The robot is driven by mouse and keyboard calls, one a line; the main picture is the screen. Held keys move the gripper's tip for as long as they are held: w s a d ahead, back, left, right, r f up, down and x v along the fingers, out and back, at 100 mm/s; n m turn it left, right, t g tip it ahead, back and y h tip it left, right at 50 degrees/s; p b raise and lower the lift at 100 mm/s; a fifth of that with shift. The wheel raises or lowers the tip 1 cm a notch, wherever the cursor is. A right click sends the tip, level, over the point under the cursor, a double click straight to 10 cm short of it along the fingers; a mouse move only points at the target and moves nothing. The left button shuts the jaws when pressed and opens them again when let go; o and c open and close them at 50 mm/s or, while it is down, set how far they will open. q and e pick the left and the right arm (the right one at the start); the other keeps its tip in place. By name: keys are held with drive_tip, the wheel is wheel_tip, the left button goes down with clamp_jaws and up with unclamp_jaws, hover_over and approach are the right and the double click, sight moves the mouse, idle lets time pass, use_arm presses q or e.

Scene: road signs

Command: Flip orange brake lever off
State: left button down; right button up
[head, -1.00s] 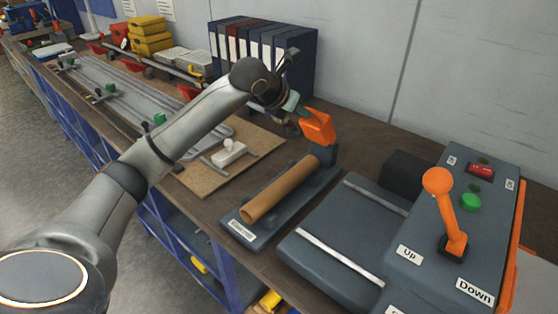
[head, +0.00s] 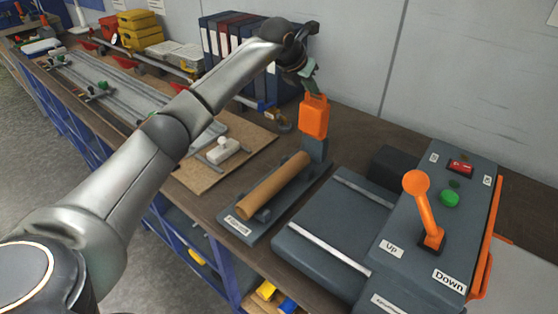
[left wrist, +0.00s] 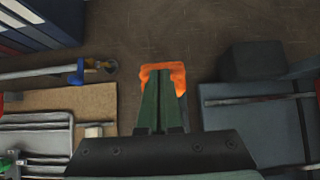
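An orange block-shaped lever (head: 313,116) stands nearly upright at the far end of a dark device base (head: 250,226) with a brown roll (head: 275,186). My left gripper (head: 309,84) is at the top of this lever. In the left wrist view, the green fingers (left wrist: 163,72) are together, and their tips overlap the orange lever (left wrist: 178,68); I cannot tell whether they pinch it or only touch it. A second orange lever with a ball knob (head: 424,208) stands on the grey control box (head: 400,230) labelled "Up" and "Down". My right gripper is not in view.
A flat grey plate with white strips (head: 330,255) lies between the roll device and the control box. A black block (head: 388,167) sits behind it. Binders (head: 240,45) stand at the back wall. A brown board (head: 255,143) with a white-knobbed tool is to the left.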

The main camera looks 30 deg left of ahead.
use_arm(q)
drive_tip(key=shift+w+d+r+g+p, duration=0.15)
drive_tip(key=shift+w+r+g+p, duration=0.25)
drive_tip(key=shift+w, duration=0.2)
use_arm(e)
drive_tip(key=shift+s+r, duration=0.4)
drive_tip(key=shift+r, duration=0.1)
use_arm(q)
drive_tip(key=shift+w, duration=0.15)
drive_tip(key=shift+d, duration=0.1)
drive_tip(key=shift+w+f, duration=0.2)
drive_tip(key=shift+f, duration=0.05)
drive_tip(key=shift+w+f, duration=0.3)
drive_tip(key=shift+w, duration=0.15)
drive_tip(key=shift+s+r, duration=0.25)
drive_tip(key=shift+s, duration=0.1)
drive_tip(key=shift+w+f, duration=0.1)
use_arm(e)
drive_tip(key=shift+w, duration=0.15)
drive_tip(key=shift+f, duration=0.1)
use_arm(q)
drive_tip(key=b+v, duration=0.2)
drive_tip(key=v, duration=1)
drive_tip(key=shift+r+b, duration=0.4)
drive_tip(key=shift+r, duration=0.05)
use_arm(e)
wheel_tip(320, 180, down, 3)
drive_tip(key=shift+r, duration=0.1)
